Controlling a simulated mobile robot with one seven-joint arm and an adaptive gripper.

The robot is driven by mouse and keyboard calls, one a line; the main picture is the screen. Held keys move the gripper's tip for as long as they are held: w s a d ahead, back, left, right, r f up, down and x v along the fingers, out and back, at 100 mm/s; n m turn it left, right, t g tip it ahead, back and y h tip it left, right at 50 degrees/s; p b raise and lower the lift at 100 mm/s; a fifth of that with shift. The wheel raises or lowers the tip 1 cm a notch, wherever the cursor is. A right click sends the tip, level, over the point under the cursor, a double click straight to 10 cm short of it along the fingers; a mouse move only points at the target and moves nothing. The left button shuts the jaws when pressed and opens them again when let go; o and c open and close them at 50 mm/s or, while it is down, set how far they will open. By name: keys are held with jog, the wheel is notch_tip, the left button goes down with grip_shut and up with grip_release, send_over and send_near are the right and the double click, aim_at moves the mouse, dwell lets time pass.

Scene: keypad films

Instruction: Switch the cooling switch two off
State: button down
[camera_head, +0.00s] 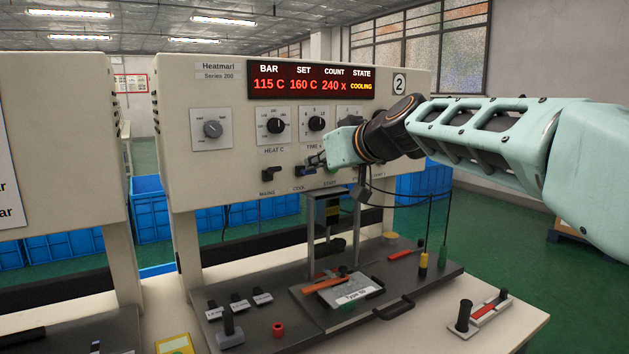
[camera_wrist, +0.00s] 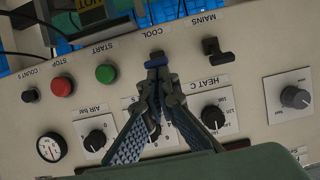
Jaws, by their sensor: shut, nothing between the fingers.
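The panel of machine 2 (camera_head: 222,130) has a display (camera_head: 311,82) reading BAR 115 C, SET 160 C, COUNT 240 x, STATE COOLING. The COOL switch (camera_head: 301,171) is a small lever low on the panel. In the wrist view the picture is upside down, and the COOL switch (camera_wrist: 156,60) shows a blue cap. My gripper (camera_head: 312,163) is shut and empty at the switch, its tips partly covering it in the head view. In the wrist view my gripper tips (camera_wrist: 157,76) are right beside the blue cap; I cannot tell whether they touch it.
The black MAINS switch (camera_head: 268,175) is left of COOL; the green START button (camera_wrist: 106,73) and red STOP button (camera_wrist: 62,87) lie on its other side. HEAT C knob (camera_head: 275,125) is above. The press bed (camera_head: 350,290) stands below; another machine (camera_head: 60,130) is at left.

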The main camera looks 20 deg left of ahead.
jog(key=f+b, duration=0.1)
jog(key=b, duration=0.1)
jog(key=shift+s+d+b, duration=0.1)
jog(key=shift+b, duration=0.25)
jog(key=shift+f+b, duration=0.3)
jog(key=shift+b, duration=0.45)
jog(key=f+b, duration=0.2)
jog(key=b, duration=0.1)
jog(key=shift+s+d+b, duration=0.15)
jog(key=shift+b, duration=0.15)
jog(key=shift+r, duration=0.15)
jog(key=shift+r+p, duration=0.65)
jog(key=shift+r, duration=0.05)
